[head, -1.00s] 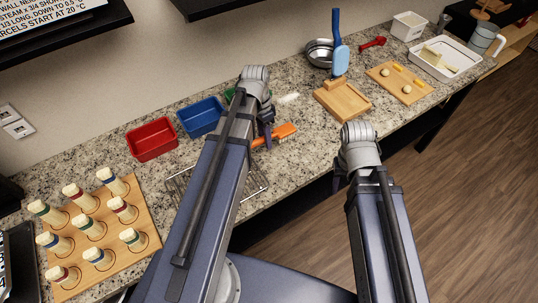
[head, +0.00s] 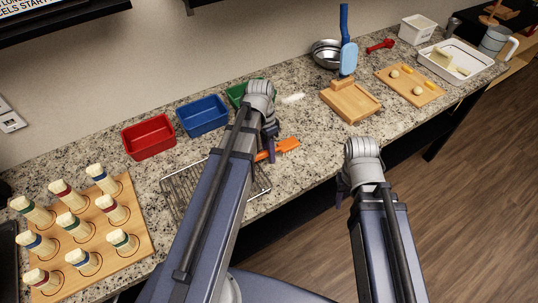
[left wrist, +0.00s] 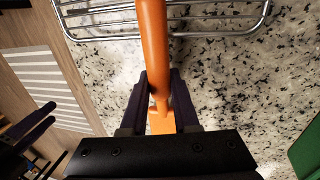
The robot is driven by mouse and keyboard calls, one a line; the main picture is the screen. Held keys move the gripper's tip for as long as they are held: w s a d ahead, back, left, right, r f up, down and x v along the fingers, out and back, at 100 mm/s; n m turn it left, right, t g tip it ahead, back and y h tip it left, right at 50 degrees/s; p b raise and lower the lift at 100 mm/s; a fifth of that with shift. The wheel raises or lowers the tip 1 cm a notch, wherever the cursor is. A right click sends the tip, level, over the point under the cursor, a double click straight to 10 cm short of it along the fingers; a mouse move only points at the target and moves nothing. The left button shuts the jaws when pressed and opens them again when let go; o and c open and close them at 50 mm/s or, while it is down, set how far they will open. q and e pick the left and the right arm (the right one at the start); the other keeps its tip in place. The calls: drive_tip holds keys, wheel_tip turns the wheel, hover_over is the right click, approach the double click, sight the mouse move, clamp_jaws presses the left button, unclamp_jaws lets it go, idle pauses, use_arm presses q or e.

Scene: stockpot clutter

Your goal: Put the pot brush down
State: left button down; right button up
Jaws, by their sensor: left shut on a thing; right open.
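The orange pot brush (head: 285,148) is held in my left gripper (head: 271,143). Its bristled head points right in the head view, over the speckled counter. In the left wrist view, the gripper's two fingers (left wrist: 159,85) close around the orange handle (left wrist: 152,35), which reaches across the edge of a wire rack (left wrist: 215,14). I cannot tell whether the brush touches the rack or counter. The rack (head: 174,195) is partly hidden by my left arm in the head view. My right gripper (head: 342,190) is open and empty by the counter's front edge.
Red (head: 149,137), blue (head: 203,116) and green (head: 238,94) bins stand along the wall. Counter is clear between the orange brush and the block.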

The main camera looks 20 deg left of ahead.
use_arm(q)
drive_tip(key=c, duration=1.1)
unclamp_jaws()
drive_tip(key=shift+f, duration=0.1)
drive_tip(key=o, duration=0.4)
drive_tip(key=shift+o, duration=0.2)
drive_tip(key=p+v, duration=1.2)
drive_tip(key=s+d+n+y, duration=0.1)
drive_tip(key=s+d, duration=0.4)
drive_tip(key=d, duration=0.3)
drive_tip(key=s+d+n+t+y, duration=0.1)
drive_tip(key=s+d+n+y, duration=0.1)
drive_tip(key=s+d, duration=0.3)
drive_tip(key=d, duration=0.4)
drive_tip(key=shift+n, duration=0.3)
drive_tip(key=shift+d, duration=0.1)
